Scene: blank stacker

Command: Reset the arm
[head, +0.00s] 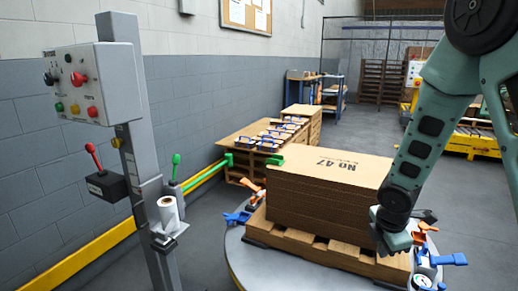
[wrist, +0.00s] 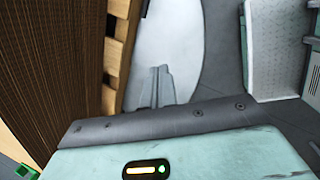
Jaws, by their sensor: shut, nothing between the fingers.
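My gripper (wrist: 158,88) shows in the wrist view with its two grey fingers together and nothing between them. In the head view my arm comes down from the top right, and its end hangs beside the right side of the cardboard stack (head: 322,205). The stack is marked No 47 and sits on a wooden pallet (head: 330,250). In the wrist view the stack (wrist: 45,70) fills the left side, close beside my gripper, with the pallet's edge (wrist: 117,55) next to it. The fingertips are over the pale round table surface. Whether they touch anything cannot be told.
The round table (head: 262,268) carries orange and blue clamps (head: 238,217) around the pallet. A control post (head: 150,185) with a button box (head: 92,84) stands at the left. Behind are a bench with blue-handled items (head: 270,135) and a yellow conveyor (head: 480,143). Open floor lies between.

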